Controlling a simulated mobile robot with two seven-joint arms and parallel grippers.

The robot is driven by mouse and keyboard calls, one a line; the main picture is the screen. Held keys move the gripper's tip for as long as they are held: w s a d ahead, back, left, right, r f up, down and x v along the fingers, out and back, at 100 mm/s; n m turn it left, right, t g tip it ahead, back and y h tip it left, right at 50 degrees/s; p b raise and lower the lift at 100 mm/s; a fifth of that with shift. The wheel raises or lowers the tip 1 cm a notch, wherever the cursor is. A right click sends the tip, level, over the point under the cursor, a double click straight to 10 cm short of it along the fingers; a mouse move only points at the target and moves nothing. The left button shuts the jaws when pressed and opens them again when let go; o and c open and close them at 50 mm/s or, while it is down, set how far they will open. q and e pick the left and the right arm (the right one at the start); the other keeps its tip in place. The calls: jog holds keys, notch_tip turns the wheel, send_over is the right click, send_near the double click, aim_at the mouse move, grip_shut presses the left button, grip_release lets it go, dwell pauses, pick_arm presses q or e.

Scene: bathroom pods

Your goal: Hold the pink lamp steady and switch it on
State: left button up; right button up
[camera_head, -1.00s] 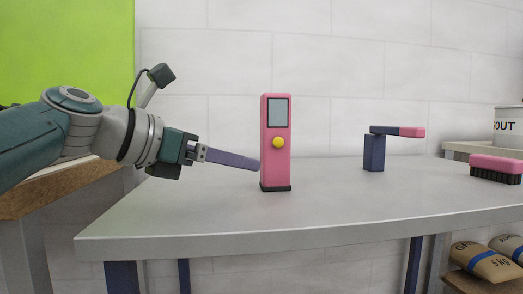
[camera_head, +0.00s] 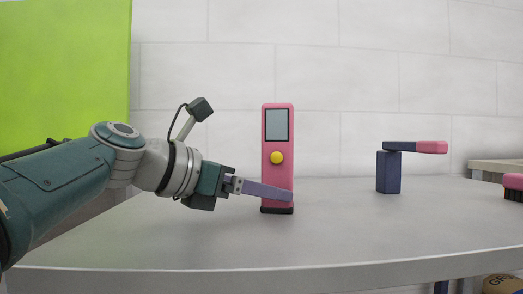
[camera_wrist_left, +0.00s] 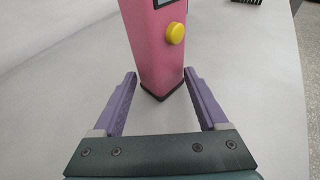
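The pink lamp (camera_head: 285,182) stands upright on the grey table, with a grey panel, a yellow button (camera_head: 277,158) and a dark base. It also shows in the left wrist view (camera_wrist_left: 150,50), with its button (camera_wrist_left: 175,33) facing right. My left gripper (camera_head: 290,196) is low at the lamp, and one purple finger crosses in front of its lower part in the head view. In the left wrist view the fingers (camera_wrist_left: 160,82) are spread, with the lamp's lower end between their tips and gaps on both sides. My right gripper is not in view.
The grey table (camera_head: 150,245) is clear around the lamp. A dark blue stand with a pink-tipped bar (camera_head: 389,172) is to the right. A pink brush (camera_head: 513,186) is at the right edge. A pale wall is behind, and a green panel (camera_head: 60,70) at left.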

pick_arm(q)
jog(key=shift+s+f, duration=0.15)
jog(key=shift+a, duration=0.1)
jog(key=shift+c, duration=0.7)
grip_shut()
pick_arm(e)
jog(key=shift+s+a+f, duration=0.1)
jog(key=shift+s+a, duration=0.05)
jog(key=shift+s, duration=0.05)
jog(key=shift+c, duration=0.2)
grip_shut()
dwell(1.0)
